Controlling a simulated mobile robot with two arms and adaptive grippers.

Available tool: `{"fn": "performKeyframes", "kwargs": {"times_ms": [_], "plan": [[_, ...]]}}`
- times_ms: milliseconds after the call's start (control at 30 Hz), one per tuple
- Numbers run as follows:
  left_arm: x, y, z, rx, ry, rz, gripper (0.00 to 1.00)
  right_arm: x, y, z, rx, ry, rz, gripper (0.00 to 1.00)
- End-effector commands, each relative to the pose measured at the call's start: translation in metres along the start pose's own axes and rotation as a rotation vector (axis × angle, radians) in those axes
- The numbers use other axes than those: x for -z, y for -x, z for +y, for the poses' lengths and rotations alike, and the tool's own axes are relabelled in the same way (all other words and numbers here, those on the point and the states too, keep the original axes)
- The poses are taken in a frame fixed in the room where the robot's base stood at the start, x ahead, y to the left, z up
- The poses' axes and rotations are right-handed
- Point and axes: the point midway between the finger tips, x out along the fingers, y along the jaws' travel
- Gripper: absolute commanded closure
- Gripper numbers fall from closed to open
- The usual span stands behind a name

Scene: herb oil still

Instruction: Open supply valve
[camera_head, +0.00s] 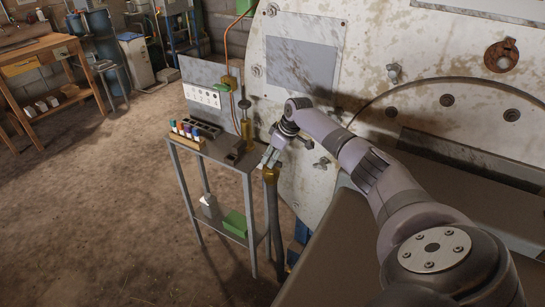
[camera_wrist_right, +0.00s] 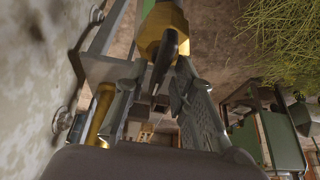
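A brass valve fitting (camera_head: 270,176) tops an upright dark pipe beside the small metal stand. My right gripper (camera_head: 270,157) is just above it, pointing down. In the right wrist view a brass fitting (camera_wrist_right: 163,28) with a dark lever (camera_wrist_right: 166,58) shows ahead of my right gripper (camera_wrist_right: 160,80). Its two fingers are apart, with the lever's end in line with the gap. I cannot tell whether they touch it. The lever is hidden in the head view. My left gripper is out of view.
The metal stand (camera_head: 214,150) carries several small bottles (camera_head: 185,130) and a dark rack (camera_head: 203,127). A large stained still wall (camera_head: 370,100) rises behind my right arm. A wooden workbench (camera_head: 40,50) stands far left; the dirt floor (camera_head: 120,200) between is clear.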

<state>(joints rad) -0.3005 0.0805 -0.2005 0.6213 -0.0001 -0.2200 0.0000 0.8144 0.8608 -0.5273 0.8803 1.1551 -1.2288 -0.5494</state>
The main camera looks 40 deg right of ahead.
Motion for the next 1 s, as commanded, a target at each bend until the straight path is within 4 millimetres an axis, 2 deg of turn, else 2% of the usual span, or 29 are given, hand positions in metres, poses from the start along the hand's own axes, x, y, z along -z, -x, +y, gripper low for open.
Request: {"fn": "performKeyframes", "kwargs": {"times_ms": [333, 767, 1000], "plan": [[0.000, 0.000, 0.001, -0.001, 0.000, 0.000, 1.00, 0.000, 0.000, 0.000, 0.000, 0.000, 0.000, 1.00], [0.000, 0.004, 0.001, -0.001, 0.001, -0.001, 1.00, 0.000, 0.001, 0.000, -0.005, -0.013, -0.001, 1.00], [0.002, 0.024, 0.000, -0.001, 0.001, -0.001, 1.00, 0.001, 0.005, -0.001, -0.040, -0.098, -0.002, 1.00]]}}
